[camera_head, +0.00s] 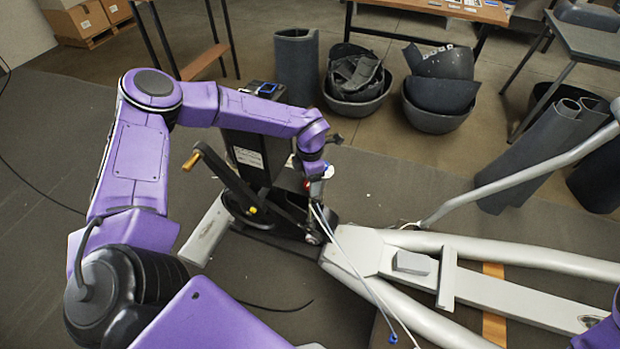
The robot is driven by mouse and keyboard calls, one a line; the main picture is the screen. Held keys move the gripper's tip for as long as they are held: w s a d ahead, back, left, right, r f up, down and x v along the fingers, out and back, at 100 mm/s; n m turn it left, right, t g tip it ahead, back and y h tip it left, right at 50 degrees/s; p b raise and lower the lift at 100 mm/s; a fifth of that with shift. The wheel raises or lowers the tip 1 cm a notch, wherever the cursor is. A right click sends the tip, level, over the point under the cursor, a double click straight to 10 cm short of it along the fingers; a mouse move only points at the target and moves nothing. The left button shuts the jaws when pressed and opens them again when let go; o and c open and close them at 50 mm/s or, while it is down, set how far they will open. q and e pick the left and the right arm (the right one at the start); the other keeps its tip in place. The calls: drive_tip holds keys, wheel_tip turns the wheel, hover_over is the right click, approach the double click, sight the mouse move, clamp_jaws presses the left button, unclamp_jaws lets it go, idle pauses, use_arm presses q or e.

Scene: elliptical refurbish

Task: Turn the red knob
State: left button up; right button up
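A small red spot, which appears to be the red knob (307,184), shows on the black upright part of the elliptical machine (262,160), near the picture's middle. My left arm reaches over from the left, and its gripper (315,186) points down right at the red spot. The gripper partly covers the knob. The fingers are too small and hidden to tell whether they are open or shut, or whether they touch the knob. Only a bit of my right arm shows at the lower right edge; its gripper is out of view.
The machine's grey frame (480,290) stretches to the right, with a grey tube (540,165) rising. Thin white cables (360,275) hang below my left gripper. Dark bins (432,120) and tables stand behind.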

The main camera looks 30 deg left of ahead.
use_arm(q)
wheel_tip(320, 180, up, 10)
drive_tip(key=shift+r, duration=0.25)
idle(0.3)
drive_tip(key=shift+d, duration=0.1)
idle(0.3)
